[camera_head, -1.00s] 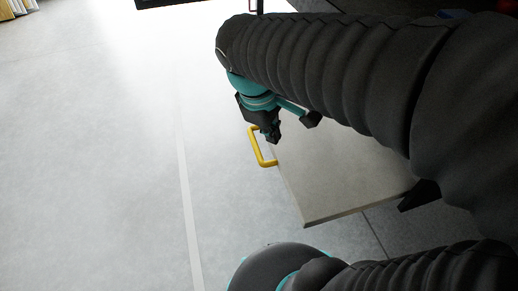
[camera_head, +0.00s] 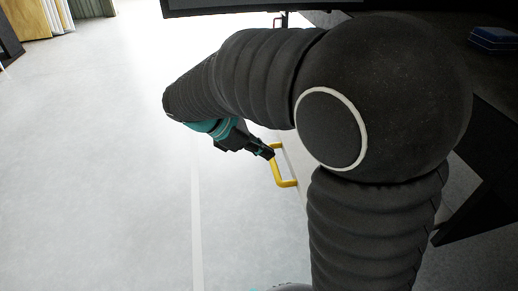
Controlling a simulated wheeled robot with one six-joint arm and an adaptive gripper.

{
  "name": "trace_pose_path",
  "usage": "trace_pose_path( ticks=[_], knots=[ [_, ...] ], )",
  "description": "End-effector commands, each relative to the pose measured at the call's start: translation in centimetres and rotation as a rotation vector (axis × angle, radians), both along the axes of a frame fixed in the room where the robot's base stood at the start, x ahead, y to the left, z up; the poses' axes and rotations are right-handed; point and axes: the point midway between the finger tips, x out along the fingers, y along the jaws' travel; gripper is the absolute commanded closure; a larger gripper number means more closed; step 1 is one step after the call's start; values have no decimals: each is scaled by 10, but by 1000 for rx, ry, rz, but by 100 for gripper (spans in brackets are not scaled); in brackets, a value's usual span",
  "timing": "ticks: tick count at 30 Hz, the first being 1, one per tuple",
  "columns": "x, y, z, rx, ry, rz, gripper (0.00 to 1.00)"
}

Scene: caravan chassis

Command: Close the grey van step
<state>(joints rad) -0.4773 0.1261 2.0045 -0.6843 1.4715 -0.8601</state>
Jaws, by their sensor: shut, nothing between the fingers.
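The grey van step (camera_head: 299,163) shows only as a narrow pale strip along its outer edge. My arm hides the rest of it, so I cannot tell how far out it stands. Its yellow handle (camera_head: 278,177) sticks out to the left from that edge. My gripper (camera_head: 267,152) is shut and empty, with its fingertips at the upper end of the handle. I cannot tell whether they touch it.
The dark chassis edge (camera_head: 240,8) runs along the top. A dark support (camera_head: 480,190) stands at the right. A blue box (camera_head: 494,40) lies at the upper right. The pale floor (camera_head: 90,170) at the left is clear.

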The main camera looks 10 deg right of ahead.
Motion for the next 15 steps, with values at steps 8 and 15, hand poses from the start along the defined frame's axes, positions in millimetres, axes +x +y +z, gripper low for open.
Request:
trace_pose_path(
  ticks=[8, 15],
  knots=[
    [-1, -31, -32, 0, 0, -3, 100],
    [-1, -42, -42, 1, -1, -2, 100]
  ],
)
